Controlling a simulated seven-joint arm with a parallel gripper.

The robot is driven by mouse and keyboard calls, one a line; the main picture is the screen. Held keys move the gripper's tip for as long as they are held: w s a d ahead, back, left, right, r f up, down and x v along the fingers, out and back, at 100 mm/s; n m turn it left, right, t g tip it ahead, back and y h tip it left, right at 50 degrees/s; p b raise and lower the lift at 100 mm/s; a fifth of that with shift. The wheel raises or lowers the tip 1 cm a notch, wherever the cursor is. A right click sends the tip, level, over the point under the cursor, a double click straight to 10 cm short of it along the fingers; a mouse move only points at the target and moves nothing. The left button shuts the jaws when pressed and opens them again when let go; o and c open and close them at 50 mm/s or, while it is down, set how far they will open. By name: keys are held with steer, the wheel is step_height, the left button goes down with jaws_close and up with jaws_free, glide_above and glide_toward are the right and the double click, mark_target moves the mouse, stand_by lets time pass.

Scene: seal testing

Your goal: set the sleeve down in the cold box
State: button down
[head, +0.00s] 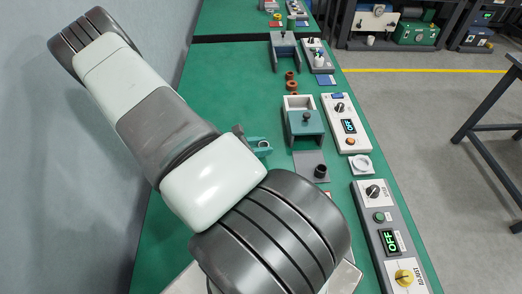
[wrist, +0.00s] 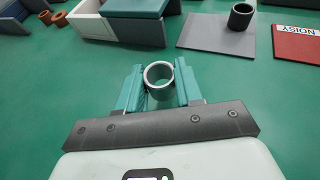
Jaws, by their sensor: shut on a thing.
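My gripper (wrist: 160,84) has teal fingers shut on a grey, hollow sleeve (wrist: 147,76), whose open top faces the wrist camera. In the head view my gripper (head: 259,147) is left of the teal-and-white box, over the green bench. This box (head: 305,123), likely the cold box, has a white-walled open part at the back and a teal cover with a dark knob over the front. In the wrist view the box (wrist: 90,24) stands ahead and left of the sleeve, apart from it. The box's inside is mostly hidden there.
A second, dark sleeve (wrist: 240,17) stands on a grey plate (wrist: 205,38) right of the box. A red plate marked NOISY (wrist: 296,44) lies farther right. Rust-coloured rings (head: 291,82) lie behind the box. Control panels (head: 346,122) line the right side. Green bench around my gripper is clear.

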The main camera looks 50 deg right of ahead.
steer(key=shift+f, duration=1.25)
steer(key=shift+f, duration=0.2)
steer(key=c, duration=0.7)
jaws_free()
steer(key=shift+c, duration=0.2)
